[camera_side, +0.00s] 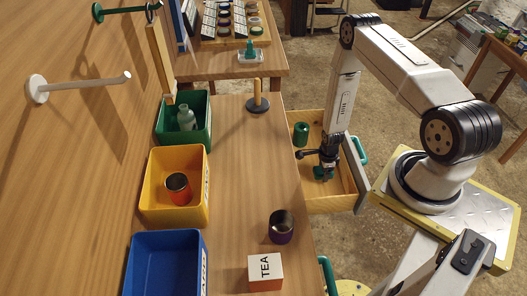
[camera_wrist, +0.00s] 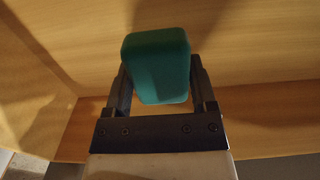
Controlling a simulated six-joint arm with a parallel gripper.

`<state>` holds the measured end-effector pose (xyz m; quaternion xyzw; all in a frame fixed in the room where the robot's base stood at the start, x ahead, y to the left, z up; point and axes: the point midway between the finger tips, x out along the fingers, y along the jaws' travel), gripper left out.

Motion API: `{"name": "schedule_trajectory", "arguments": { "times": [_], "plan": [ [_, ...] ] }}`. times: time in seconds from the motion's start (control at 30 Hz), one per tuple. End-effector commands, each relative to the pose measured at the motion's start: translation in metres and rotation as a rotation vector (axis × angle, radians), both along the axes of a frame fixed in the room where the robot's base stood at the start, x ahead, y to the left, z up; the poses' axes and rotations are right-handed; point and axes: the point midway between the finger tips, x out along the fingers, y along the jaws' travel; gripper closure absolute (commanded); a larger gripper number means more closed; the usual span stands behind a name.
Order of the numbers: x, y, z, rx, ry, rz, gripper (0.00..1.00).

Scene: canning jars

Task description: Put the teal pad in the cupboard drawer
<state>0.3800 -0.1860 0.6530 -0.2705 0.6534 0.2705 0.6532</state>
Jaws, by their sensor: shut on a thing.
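The teal pad (camera_wrist: 158,64) is a rounded block between my two fingers in the wrist view. My gripper (camera_side: 322,172) is shut on it, inside the open cupboard drawer (camera_side: 345,185). In the side view the teal pad (camera_side: 320,174) shows small and dark under my gripper, low in the drawer. I cannot tell whether it touches the drawer floor. The drawer is wooden with a grey front and a teal handle (camera_side: 361,151).
A green cylinder (camera_side: 301,133) stands in the drawer's far part. On the worktop are green (camera_side: 207,128), yellow (camera_side: 150,210) and blue (camera_side: 135,270) bins, a dark purple jar (camera_side: 281,227), a TEA box (camera_side: 266,273) and a wooden post on a dark base (camera_side: 258,106).

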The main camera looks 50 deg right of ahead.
Motion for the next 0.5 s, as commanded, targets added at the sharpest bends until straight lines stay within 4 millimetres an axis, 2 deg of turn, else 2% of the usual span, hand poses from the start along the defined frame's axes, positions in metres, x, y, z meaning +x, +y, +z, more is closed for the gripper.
{"name": "schedule_trajectory", "arguments": {
  "times": [0.17, 0.5],
  "plan": [
    [-0.0003, 0.0001, -0.0111, 0.000, 0.000, 0.000, 0.83],
    [-0.0003, 0.0001, -0.0124, 0.000, 0.000, 0.000, 0.83]
  ]
}}
